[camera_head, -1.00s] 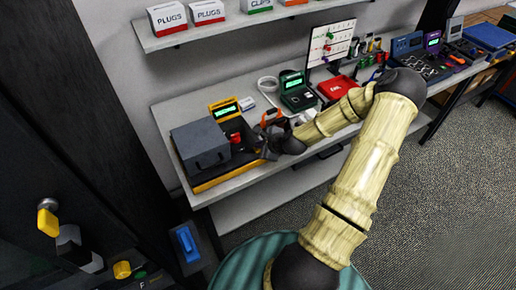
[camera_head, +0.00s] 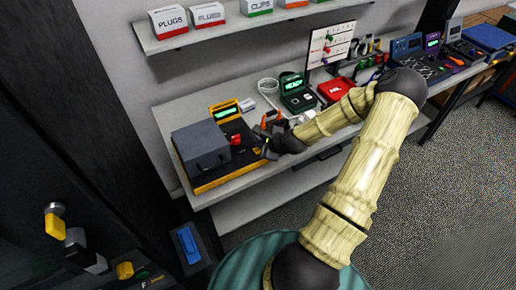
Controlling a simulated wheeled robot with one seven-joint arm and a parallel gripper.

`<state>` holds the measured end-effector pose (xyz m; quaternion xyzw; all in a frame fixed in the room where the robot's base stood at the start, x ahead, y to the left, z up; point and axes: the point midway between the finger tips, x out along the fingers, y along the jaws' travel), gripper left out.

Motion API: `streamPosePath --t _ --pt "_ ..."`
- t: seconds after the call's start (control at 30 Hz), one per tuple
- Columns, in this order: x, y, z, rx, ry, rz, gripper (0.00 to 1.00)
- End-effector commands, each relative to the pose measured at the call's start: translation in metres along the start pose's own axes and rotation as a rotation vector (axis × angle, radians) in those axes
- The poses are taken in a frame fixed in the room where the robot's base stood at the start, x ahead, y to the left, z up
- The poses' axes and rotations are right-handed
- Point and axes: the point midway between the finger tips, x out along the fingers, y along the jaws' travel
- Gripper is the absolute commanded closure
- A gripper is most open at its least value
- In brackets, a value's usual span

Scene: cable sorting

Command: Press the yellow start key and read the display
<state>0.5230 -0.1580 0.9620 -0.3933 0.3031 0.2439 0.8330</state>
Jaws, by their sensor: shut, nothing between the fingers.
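A tester with a yellow-edged dark base (camera_head: 223,179) stands at the left end of the bench. It carries a grey box (camera_head: 202,148) and a red part (camera_head: 236,140). At its back is a yellow-framed display (camera_head: 224,110) with lit green characters, too small to read. I cannot make out a yellow start key on it; my gripper covers part of the tester's right side. My gripper (camera_head: 265,150) is shut and empty, low over or beside the base's right edge. Whether it touches anything cannot be told.
A green case with a lit screen (camera_head: 292,87) and a red tray (camera_head: 335,90) stand farther right on the bench. A pegboard (camera_head: 331,43) rises behind them. Boxes marked plugs (camera_head: 168,20) stand on the shelf above. A dark cabinet with a yellow handle (camera_head: 54,222) is close at left.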

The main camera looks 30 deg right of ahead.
Motion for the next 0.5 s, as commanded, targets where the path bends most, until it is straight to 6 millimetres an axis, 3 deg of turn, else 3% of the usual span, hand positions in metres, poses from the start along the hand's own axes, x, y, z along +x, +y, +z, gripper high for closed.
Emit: streamPosePath --t 0.23,0.5 --pt "-0.001 -0.001 0.001 0.0 0.0 0.0 1.0" --pt "-0.016 -0.012 0.012 0.002 0.0 0.0 1.0"
